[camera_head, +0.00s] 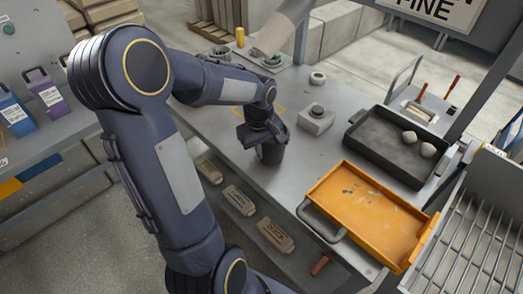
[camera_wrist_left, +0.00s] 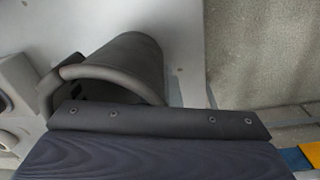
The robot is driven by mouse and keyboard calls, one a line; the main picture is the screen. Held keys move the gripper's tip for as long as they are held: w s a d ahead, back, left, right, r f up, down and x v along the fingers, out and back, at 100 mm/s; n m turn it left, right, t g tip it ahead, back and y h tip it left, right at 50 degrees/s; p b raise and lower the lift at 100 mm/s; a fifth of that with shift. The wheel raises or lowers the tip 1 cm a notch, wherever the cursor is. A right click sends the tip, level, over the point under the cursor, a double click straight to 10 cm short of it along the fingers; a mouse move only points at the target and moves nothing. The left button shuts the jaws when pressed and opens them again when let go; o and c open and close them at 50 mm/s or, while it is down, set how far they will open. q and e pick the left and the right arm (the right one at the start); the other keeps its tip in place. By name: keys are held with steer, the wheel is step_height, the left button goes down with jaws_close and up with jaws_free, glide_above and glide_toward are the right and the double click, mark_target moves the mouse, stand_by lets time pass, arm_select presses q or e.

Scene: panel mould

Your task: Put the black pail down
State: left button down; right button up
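The black pail (camera_head: 270,153) is at the left part of the grey workbench (camera_head: 222,125), below my left gripper (camera_head: 262,130). I cannot tell whether its base touches the bench top. In the left wrist view the dark pail (camera_wrist_left: 125,62) shows beyond the gripper (camera_wrist_left: 160,122), with its curved grey handle running to the gripper. The gripper appears shut on the pail by this handle; the fingertips are mostly hidden. My right gripper is not in view.
An orange tray (camera_head: 368,212) and a dark tray (camera_head: 378,148) with pale round lumps stand to the right. Labelled packs (camera_head: 240,200) sit on a lower shelf. Bench top around the pail is mostly clear.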

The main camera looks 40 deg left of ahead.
arm_select(q)
steer(key=shift+f, duration=0.3)
steer(key=shift+f, duration=0.2)
steer(key=c, duration=1.7)
jaws_free()
steer(key=shift+r, duration=0.1)
